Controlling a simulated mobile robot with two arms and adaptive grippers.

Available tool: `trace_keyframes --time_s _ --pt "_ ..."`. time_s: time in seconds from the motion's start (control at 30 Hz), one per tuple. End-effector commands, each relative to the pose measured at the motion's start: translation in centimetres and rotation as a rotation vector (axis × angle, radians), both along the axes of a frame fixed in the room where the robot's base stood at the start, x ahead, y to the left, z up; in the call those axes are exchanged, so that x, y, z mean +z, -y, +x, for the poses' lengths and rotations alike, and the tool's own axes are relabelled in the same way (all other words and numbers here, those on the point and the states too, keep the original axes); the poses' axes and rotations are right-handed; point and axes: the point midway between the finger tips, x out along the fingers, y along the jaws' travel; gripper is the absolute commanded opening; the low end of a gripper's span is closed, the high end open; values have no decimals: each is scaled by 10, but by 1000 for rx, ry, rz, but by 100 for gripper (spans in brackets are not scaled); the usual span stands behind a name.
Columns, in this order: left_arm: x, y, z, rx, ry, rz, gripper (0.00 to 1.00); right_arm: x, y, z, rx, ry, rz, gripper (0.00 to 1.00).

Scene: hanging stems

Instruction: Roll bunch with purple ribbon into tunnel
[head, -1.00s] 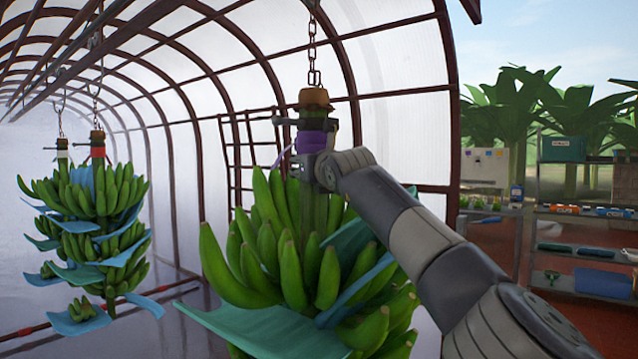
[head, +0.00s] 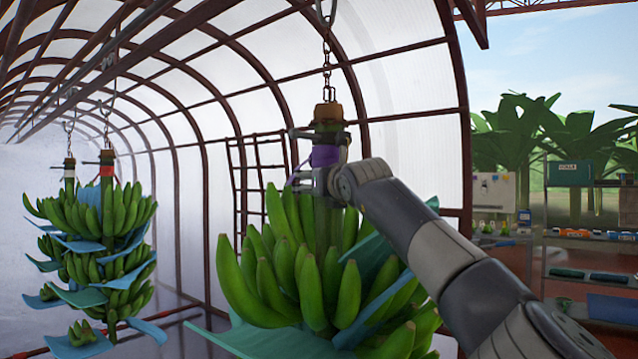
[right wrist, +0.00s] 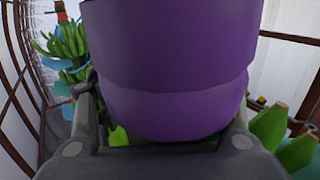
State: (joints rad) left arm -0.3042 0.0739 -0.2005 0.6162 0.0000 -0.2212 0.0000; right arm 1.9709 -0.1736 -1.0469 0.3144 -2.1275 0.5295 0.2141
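The bunch with the purple ribbon (head: 326,155) hangs upright from a chain in the middle of the head view. Its green bananas (head: 318,270) fan out below, with blue sheets between the hands. My right gripper (head: 318,157) is at the stem, with its fingers around it at the ribbon. In the right wrist view the purple ribbon (right wrist: 170,70) fills the space between the fingers, and the gripper is shut on the stem there. The tunnel (head: 185,100) has curved dark ribs and pale sheeting and opens ahead and to the left. My left gripper is not in view.
Other bunches (head: 95,235) with white and red ribbons hang at the left inside the tunnel. Overhead rails (head: 60,65) run into the tunnel. Shelves (head: 590,255) with boxes stand at the right. A dark ladder-like frame (head: 258,185) stands behind the held bunch.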

Motion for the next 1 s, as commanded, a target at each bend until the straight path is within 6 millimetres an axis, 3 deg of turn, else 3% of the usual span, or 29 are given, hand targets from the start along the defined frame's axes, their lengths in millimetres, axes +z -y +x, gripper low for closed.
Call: trace_keyframes --time_s 0.5,1.0 --pt "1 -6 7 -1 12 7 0 7 2 -4 2 10 3 55" --pt "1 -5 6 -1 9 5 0 3 12 -29 4 6 2 55"
